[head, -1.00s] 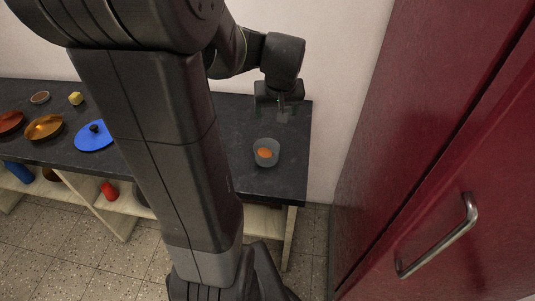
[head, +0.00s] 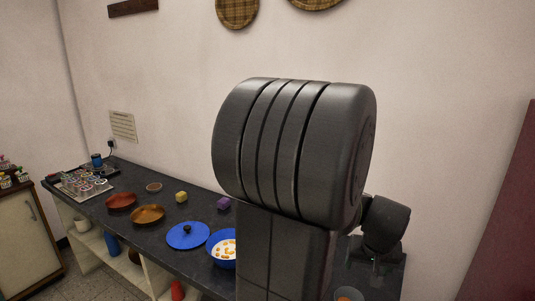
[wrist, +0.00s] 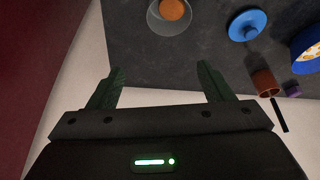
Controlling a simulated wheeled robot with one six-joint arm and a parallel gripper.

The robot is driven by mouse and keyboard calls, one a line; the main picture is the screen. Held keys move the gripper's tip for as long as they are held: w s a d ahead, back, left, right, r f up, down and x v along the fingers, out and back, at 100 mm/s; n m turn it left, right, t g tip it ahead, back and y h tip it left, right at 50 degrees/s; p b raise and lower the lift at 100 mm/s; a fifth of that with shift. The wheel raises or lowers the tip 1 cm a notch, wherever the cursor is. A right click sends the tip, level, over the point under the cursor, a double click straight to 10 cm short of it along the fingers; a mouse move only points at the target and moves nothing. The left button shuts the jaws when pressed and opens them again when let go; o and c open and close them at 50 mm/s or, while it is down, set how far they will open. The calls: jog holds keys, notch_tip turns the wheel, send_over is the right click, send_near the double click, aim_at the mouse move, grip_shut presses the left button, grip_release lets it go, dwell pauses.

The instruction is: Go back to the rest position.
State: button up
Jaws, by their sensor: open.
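My gripper (wrist: 160,88) is open and empty in the wrist view, its two dark green fingers apart with nothing between them. In the head view my gripper (head: 376,255) is small and partly hidden behind my own arm, above the right end of the dark counter (head: 388,278). A grey cup with something orange inside (head: 347,294) stands on the counter below it, cut off by the frame's edge. The same cup (wrist: 168,14) shows beyond the fingers in the wrist view, apart from them.
A dark red cabinet (head: 505,230) is at the right. The wall is behind.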

jog(key=p+x, duration=0.1)
jog(key=x, duration=0.8)
jog(key=shift+w+p, duration=0.4)
jog(key=shift+d+r, duration=0.1)
jog(key=shift+d, duration=0.05)
